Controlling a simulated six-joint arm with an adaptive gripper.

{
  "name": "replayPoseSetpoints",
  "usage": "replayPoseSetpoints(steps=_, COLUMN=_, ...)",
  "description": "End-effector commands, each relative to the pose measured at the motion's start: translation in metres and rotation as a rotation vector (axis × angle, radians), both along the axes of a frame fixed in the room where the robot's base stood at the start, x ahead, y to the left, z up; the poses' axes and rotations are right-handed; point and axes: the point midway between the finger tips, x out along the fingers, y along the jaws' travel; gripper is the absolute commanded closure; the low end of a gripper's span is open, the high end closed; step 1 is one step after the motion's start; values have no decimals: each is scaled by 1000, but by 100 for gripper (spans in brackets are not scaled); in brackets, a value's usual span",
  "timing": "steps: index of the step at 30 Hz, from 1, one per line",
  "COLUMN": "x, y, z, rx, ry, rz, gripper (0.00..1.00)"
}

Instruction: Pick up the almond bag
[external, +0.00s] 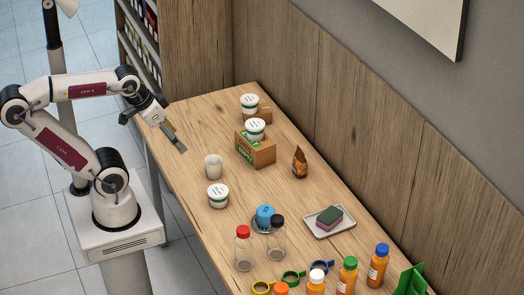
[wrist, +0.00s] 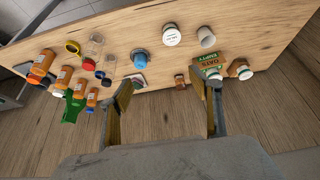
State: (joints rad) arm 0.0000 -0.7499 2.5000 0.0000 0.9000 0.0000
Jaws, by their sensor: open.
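The almond bag appears to be the small brown and orange bag (external: 300,162) standing on the right side of the wooden table in the external view. It also seems to show as a small brown shape (wrist: 180,80) between my fingers in the wrist view, well beyond them. My gripper (external: 178,143) is open and empty, above the table's far left edge and clear of the bag. In the wrist view, the two fingers of my gripper (wrist: 168,92) are spread apart. The bag's print is too small to read.
An oats box (external: 262,155) with a tub on it stands left of the bag. A white cup (external: 213,166), a tub (external: 218,196), a blue item (external: 265,217), clear bottles (external: 244,252) and a sponge tray (external: 344,229) stand around. Several juice bottles (external: 347,275) stand in front. Bare wood surrounds the bag.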

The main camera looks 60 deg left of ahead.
Motion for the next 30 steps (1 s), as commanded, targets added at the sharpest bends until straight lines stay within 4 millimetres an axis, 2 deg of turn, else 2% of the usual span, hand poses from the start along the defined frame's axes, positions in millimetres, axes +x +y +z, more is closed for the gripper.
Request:
replayPoseSetpoints(steps=9, x=1, y=0, z=0, rx=-1, ry=-1, rz=0, gripper=37)
replayPoseSetpoints(steps=14, x=10, y=-3, z=1, rx=-10, ry=-10, rz=-4, gripper=37)
replayPoseSetpoints(steps=20, x=40, y=-13, z=5, rx=-44, ry=-43, rz=-11, gripper=37)
replayPoseSetpoints(steps=30, x=119, y=-35, z=10, rx=-123, ry=-138, rz=-5, gripper=37)
